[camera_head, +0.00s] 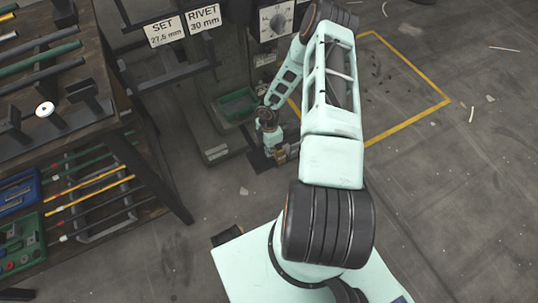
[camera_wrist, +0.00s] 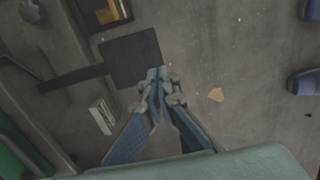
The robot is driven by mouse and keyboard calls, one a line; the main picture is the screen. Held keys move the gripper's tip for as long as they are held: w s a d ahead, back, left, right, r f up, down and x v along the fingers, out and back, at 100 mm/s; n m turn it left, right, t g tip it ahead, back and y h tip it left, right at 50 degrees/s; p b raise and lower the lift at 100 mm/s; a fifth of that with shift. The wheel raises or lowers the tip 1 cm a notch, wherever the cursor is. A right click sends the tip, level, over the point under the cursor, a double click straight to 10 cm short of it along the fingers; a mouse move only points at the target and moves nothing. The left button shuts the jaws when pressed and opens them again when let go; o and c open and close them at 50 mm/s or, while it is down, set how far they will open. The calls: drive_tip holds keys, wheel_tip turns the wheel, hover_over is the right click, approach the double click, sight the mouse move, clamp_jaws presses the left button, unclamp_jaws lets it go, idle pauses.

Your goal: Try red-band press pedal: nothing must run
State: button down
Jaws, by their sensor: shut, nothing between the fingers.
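A press frame stands at the top centre of the head view, with signs reading "SET 27,5 mm" (camera_head: 165,32) and "RIVET 30 mm" (camera_head: 203,19) and a dial (camera_head: 277,19). A dark flat plate (camera_head: 258,161), which looks like the pedal, lies low at its foot. In the wrist view the plate (camera_wrist: 130,55) is a dark square with a bar running left. My gripper (camera_wrist: 158,78) is shut and empty, its tips overlapping the plate's lower right edge. I cannot tell whether they touch it. No red band is discernible. My arm hides part of the press.
A green tray (camera_head: 237,103) sits on the press base. A rack (camera_head: 122,105) with rods and blue and green bins stands at left. A yellow floor outline (camera_head: 409,124) lies at right. Small scraps litter the otherwise open floor.

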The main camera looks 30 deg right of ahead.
sight(269, 168)
wheel_tip(269, 168, down, 12)
drive_tip(key=b, duration=0.4)
